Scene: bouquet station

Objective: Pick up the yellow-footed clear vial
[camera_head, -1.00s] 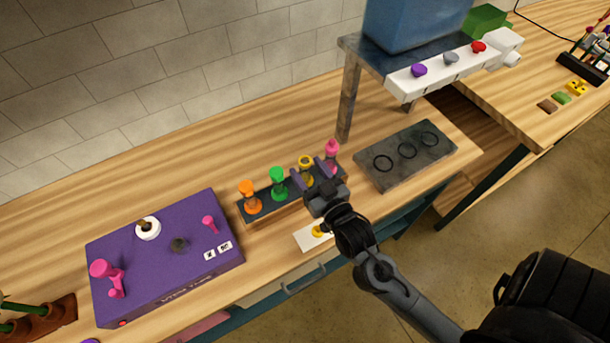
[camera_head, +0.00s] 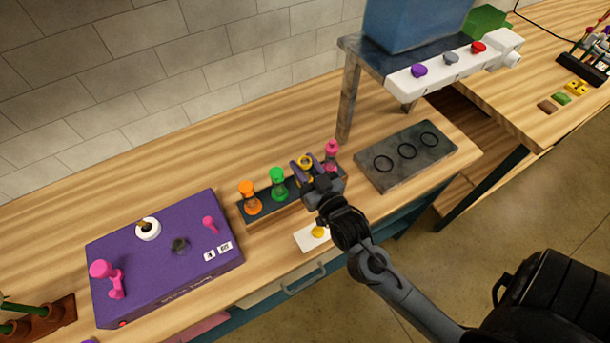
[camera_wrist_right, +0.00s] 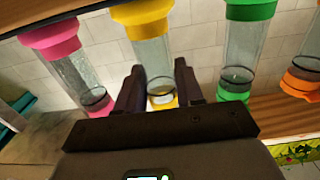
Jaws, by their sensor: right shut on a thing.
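The yellow-footed clear vial (camera_head: 305,163) stands in the dark rack, between the green vial (camera_head: 278,183) and the pink vial (camera_head: 331,152). My right gripper (camera_head: 306,167) is at the yellow vial, its two fingers on either side of it. In the right wrist view the yellow vial (camera_wrist_right: 153,52) shows between the fingers of the gripper (camera_wrist_right: 160,88), which are shut on its clear body. The pink vial (camera_wrist_right: 78,70) and green vial (camera_wrist_right: 243,50) are beside it there. My left gripper is not in view.
An orange vial (camera_head: 250,196) stands at the rack's left end. A purple box (camera_head: 165,262) with knobs lies to the left. A grey plate (camera_head: 405,155) with dark rings lies to the right. A white card (camera_head: 311,238) with a yellow mark lies in front of the rack.

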